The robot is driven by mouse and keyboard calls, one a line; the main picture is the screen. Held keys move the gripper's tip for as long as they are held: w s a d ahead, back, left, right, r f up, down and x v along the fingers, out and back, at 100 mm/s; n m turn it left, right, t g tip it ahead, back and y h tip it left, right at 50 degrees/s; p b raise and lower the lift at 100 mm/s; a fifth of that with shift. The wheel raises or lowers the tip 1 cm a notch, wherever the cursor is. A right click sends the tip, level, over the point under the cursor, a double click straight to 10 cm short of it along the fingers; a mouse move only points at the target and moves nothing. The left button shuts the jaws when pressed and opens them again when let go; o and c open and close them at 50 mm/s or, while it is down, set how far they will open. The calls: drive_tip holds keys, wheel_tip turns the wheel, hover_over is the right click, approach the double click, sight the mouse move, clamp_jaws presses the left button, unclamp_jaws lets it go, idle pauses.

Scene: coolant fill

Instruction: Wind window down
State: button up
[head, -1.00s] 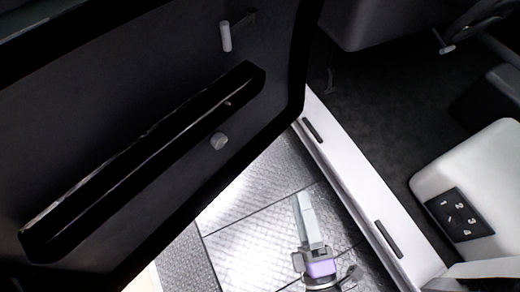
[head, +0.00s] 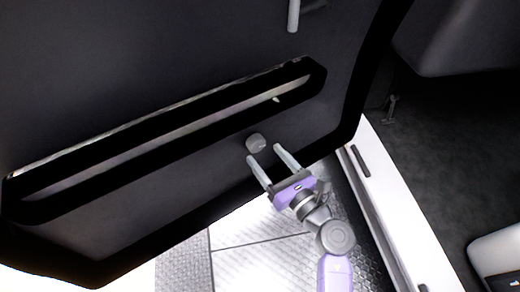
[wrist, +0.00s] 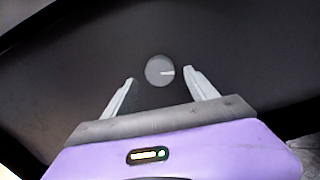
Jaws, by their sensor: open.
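A small round grey knob (head: 256,143) sits on the dark inner door panel (head: 190,50), below the long pocket. My gripper (head: 267,158) is open and empty. Its two fingers point at the knob, one on each side in the picture, and in the wrist view the fingertips (wrist: 160,76) flank the knob. I cannot tell whether they touch it. The window itself is not clearly seen.
A long door pocket (head: 170,120) runs across the panel. A light grey handle (head: 293,15) is at the top. The white sill (head: 385,200) and car interior (head: 450,130) lie right. Metal plate flooring (head: 260,255) shows below the door.

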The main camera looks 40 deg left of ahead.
sight(259, 147)
drive_tip(key=shift+b+x, duration=0.35)
drive_tip(key=shift+x, duration=1.7)
drive_tip(key=c, duration=1.4)
